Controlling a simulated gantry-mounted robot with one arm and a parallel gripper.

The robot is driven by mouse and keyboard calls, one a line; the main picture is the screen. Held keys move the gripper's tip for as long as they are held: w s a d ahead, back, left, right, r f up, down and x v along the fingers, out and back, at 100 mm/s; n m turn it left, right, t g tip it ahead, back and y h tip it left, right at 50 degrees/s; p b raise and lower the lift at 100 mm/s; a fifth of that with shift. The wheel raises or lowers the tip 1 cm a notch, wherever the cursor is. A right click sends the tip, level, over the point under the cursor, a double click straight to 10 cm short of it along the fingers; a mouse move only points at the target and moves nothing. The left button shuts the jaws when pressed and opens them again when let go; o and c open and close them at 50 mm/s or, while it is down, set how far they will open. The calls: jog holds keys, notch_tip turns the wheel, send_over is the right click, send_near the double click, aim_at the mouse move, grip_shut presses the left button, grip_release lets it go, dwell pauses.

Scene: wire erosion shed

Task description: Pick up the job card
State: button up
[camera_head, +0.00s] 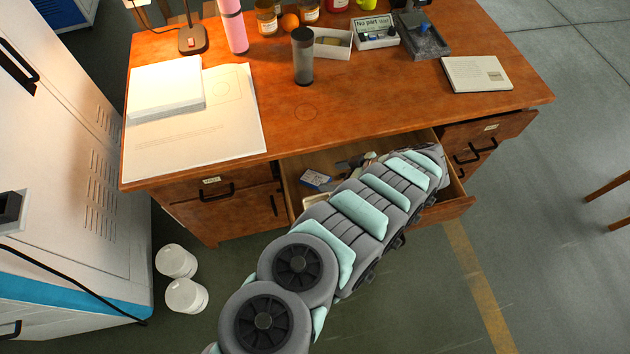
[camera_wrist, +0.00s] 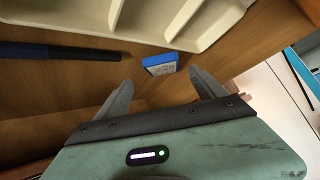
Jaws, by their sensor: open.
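I cannot tell for sure which thing is the job card. In the wrist view, my gripper (camera_wrist: 160,76) is open inside the drawer, with nothing between its fingers. A small blue block with a printed pale face (camera_wrist: 160,66) lies on the drawer floor just beyond the fingertips, in line with the gap. A flat cream card or booklet with a grey label (camera_head: 474,72) lies on the desk's right.
The open drawer (camera_head: 292,192) juts from the wooden desk (camera_head: 375,100). Inside, a cream divided tray (camera_wrist: 205,20) and a dark pen (camera_wrist: 55,51) lie near the gripper.

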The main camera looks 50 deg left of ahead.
aim_at(317, 179)
jog(key=x, duration=0.2)
jog(key=b+x, duration=0.1)
jog(key=x, duration=0.1)
jog(key=b+x, duration=0.1)
jog(key=shift+s+a+f, duration=0.2)
jog(key=shift+s, duration=0.25)
jog(key=shift+w+d, duration=0.1)
jog(key=shift+c, duration=0.3)
jog(key=c, duration=1.5)
jog(key=shift+c, duration=0.2)
jog(key=shift+r, duration=0.2)
